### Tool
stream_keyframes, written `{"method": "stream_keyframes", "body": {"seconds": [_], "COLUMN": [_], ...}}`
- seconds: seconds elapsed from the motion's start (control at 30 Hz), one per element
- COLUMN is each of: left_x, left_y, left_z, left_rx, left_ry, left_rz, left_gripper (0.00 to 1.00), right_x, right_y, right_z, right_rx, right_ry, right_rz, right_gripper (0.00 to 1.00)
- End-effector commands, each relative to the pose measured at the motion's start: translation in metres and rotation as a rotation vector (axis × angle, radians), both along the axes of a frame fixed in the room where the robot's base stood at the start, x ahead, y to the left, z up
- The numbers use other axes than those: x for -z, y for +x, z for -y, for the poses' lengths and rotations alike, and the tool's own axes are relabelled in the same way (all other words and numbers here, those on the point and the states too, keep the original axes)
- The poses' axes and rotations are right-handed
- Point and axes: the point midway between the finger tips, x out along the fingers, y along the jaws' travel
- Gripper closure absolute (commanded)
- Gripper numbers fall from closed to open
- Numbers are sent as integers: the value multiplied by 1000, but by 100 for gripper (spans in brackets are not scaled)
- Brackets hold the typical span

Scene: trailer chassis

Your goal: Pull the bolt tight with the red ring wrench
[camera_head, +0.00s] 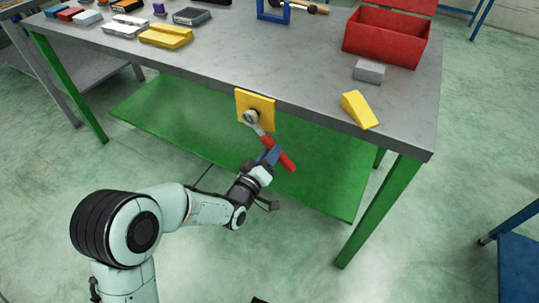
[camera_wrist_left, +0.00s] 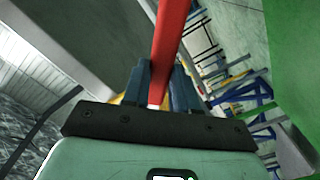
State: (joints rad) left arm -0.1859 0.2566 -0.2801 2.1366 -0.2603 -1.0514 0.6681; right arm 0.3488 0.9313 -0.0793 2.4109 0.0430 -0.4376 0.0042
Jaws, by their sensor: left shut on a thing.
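The red ring wrench (camera_head: 284,160) slants down to the right from a yellow plate (camera_head: 262,105) on the table's front edge. Its grey ring end is at the bolt (camera_head: 251,115) on that plate; whether it sits fully around the bolt head cannot be told. My left gripper (camera_head: 270,156) is shut on the red handle, below the plate. In the left wrist view the red handle (camera_wrist_left: 170,45) runs up from between the blue fingers (camera_wrist_left: 158,88). The ring and bolt are not clear in that view. My right gripper is not in view.
The grey worktable (camera_head: 290,70) has green legs and a green lower shelf (camera_head: 325,165). On top are a red box (camera_head: 386,36), a grey block (camera_head: 369,71), a yellow wedge (camera_head: 359,109) and yellow bars (camera_head: 166,36). The floor in front is open.

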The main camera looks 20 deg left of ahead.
Motion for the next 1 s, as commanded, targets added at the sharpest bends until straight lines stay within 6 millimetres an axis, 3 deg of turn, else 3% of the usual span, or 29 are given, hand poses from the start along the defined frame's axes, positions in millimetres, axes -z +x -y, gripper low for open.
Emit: {"method": "stream_keyframes", "body": {"seconds": [0.93, 0.97, 1.0], "left_x": [-1, -1, -1], "left_y": [8, 8, 8], "left_z": [1, 1, 1], "left_rx": [0, 0, 0], "left_ry": [0, 0, 0], "left_rz": [4, 4, 4], "left_gripper": [100, 76, 89], "right_x": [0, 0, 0], "right_y": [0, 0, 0], "right_z": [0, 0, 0], "right_rx": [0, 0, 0], "right_ry": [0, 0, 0], "right_rz": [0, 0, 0], "right_gripper": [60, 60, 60]}}
